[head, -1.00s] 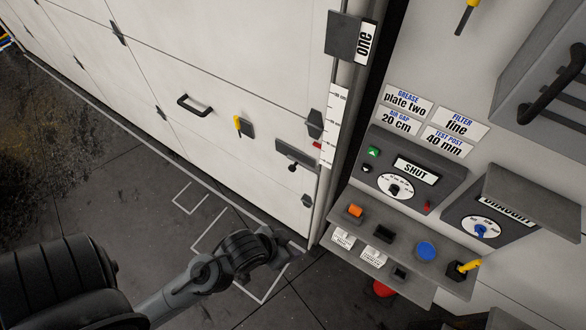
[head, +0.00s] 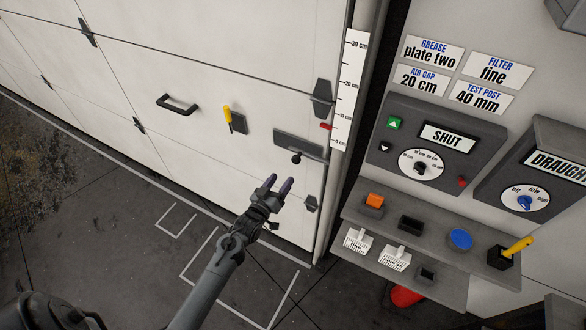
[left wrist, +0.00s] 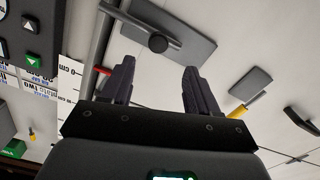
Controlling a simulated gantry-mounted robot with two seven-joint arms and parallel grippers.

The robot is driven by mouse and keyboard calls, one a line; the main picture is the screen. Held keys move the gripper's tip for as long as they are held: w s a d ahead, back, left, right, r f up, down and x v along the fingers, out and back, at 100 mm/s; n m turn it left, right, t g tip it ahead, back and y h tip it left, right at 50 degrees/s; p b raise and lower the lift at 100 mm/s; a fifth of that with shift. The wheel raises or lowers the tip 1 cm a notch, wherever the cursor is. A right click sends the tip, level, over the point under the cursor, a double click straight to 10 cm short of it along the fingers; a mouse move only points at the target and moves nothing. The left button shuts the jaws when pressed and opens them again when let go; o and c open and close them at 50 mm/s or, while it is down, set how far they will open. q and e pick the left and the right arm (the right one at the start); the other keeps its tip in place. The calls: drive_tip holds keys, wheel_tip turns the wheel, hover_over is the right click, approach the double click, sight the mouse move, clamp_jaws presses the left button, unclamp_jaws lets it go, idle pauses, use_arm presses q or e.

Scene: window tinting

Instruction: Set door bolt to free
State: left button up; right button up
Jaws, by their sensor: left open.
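The door bolt is a grey plate (head: 300,144) with a dark round knob (head: 296,158) on the lower right of the white sectional door (head: 200,60). In the left wrist view the bolt plate (left wrist: 185,30) and its knob (left wrist: 158,43) lie ahead, with the knob between the fingertip directions. A bar runs from the plate toward the door's edge. My left gripper (head: 278,186) is open and empty, just below the knob and apart from it. It also shows in the left wrist view (left wrist: 158,75). My right gripper is not in view.
A yellow-handled lever (head: 228,117) and a black pull handle (head: 177,104) sit left of the bolt. A scale strip (head: 347,90) and a red marker (head: 326,127) are beside the door's edge. A control box (head: 440,140) and a shelf (head: 430,250) stand at the right.

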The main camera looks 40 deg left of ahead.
sight(295, 161)
use_arm(q)
drive_tip(key=x, duration=1.1)
drive_tip(key=shift+w+d+r+b, duration=0.1)
drive_tip(key=shift+w+r+b, duration=0.05)
drive_tip(key=shift+r+b, duration=0.15)
drive_tip(key=shift+f, duration=0.1)
clamp_jaws()
